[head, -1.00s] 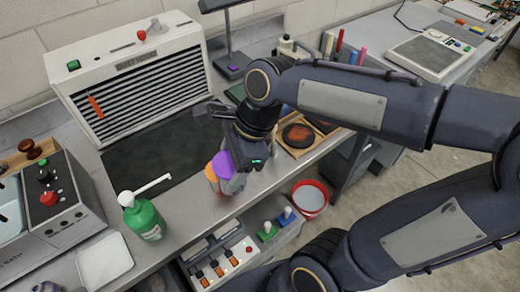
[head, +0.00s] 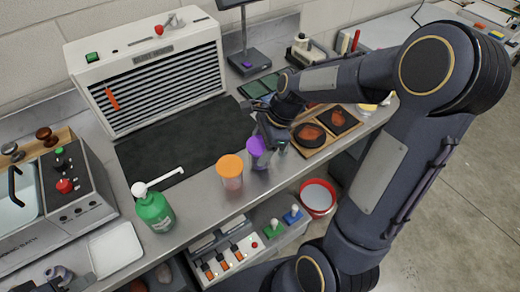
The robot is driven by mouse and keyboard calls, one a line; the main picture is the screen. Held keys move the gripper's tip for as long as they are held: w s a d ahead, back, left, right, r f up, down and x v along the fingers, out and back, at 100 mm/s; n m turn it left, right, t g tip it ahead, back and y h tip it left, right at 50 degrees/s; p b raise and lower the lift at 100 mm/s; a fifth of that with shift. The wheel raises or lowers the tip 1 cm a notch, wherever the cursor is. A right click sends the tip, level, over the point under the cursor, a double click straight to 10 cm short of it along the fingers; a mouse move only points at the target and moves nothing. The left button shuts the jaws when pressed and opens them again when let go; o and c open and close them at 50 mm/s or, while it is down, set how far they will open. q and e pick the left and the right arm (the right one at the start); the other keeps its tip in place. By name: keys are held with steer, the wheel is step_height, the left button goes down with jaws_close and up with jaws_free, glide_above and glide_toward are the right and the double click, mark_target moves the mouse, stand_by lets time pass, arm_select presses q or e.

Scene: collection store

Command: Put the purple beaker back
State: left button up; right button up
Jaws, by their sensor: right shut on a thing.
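The purple beaker (head: 258,152) is at the bench's front part in the head view, right of the orange-topped beaker (head: 231,172). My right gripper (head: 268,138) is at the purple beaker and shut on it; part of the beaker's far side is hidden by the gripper. I cannot tell whether the beaker's base touches the bench. The orange-topped beaker stands upright on the bench, apart from the gripper.
A dark mat (head: 180,140) lies before the white dust hood (head: 150,75). A green bottle (head: 154,210) stands left of the beakers. A wooden tray with dark round pieces (head: 321,138) lies to the right. A red-rimmed bucket (head: 318,198) is below the bench edge.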

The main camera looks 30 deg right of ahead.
steer(key=shift+f, duration=0.85)
steer(key=shift+f, duration=0.15)
steer(key=o, duration=1.1)
